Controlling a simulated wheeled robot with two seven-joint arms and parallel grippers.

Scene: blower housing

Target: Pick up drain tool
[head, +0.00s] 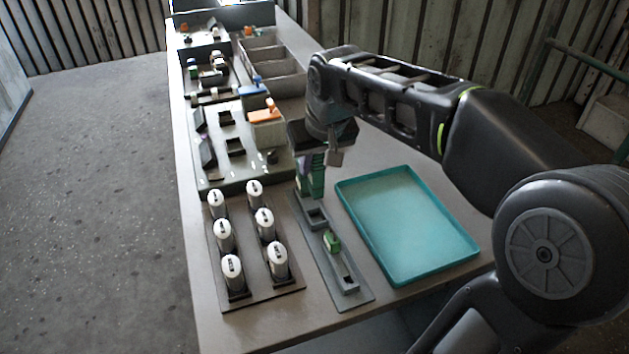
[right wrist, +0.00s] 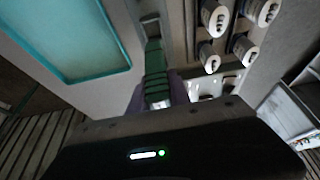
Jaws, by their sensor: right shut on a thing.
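My right gripper (head: 312,160) is above the far end of a narrow grey tool holder (head: 354,299). It is shut on an upright green-handled tool (head: 317,182), which I take to be the drain tool. In the right wrist view the green handle (right wrist: 156,72) shows between the purple-tinted fingers. The tool's lower end is near the holder's far end; I cannot tell whether it is clear of it. A second, smaller green-handled tool (head: 332,240) stands in the holder, nearer the front. My left gripper is not in view.
An empty teal tray (head: 435,268) lies right of the holder. A dark plate (head: 253,294) with several white-topped cylinders (head: 232,266) stands to the left. Behind are a fixture board (head: 222,160) with parts and grey bins (head: 262,54). The table's front strip is clear.

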